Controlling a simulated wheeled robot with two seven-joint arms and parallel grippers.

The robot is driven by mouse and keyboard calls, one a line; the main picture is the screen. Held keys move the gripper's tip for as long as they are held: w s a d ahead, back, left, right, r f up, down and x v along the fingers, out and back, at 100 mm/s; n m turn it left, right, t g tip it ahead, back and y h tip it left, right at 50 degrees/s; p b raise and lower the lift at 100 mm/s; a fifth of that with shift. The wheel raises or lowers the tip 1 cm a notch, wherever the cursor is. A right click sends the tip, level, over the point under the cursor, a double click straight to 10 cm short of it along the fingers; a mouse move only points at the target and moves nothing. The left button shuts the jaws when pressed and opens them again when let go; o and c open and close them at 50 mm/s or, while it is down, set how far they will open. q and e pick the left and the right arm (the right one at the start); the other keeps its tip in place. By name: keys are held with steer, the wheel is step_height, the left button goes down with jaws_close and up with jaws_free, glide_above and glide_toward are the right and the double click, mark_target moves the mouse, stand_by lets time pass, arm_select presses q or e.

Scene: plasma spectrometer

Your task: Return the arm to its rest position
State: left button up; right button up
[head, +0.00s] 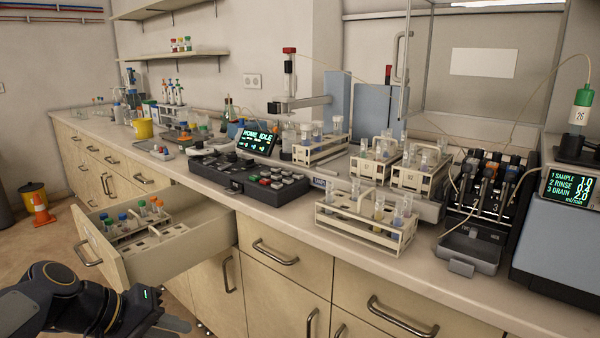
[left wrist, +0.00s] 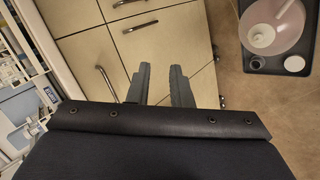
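The sampler arm (head: 304,102) is a grey horizontal bar reaching left from a blue-grey column (head: 337,98), with a red-capped vertical probe (head: 289,70) at its outer end, above the bench and sample racks. A keypad (head: 248,178) lies in front of it on the bench; its small screen (head: 258,143) reads "HOME IDLE". My left gripper (head: 180,325) is low at the lower left, in front of the cabinets and below the open drawer. In the left wrist view its two fingers (left wrist: 159,67) are apart with nothing between them. My right gripper is in neither view.
An open drawer (head: 115,262) with capped vials juts out above my left gripper. Racks of tubes (head: 366,232) stand on the bench right of the keypad, then a pump (head: 492,185) and a display unit (head: 572,187). An orange cone (head: 41,210) stands on the floor.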

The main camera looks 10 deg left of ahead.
arm_select(q)
steer(key=s+d+f+m+y, duration=0.2)
steer(key=s+d+f+m, duration=0.5)
steer(key=s+d, duration=0.5)
step_height(320, 180, up, 24)
steer(key=a+n+g+p, duration=0.1)
steer(key=p, duration=2.3)
steer(key=shift+a+f, duration=0.2)
steer(key=shift+a, duration=0.2)
steer(key=shift+s, duration=0.1)
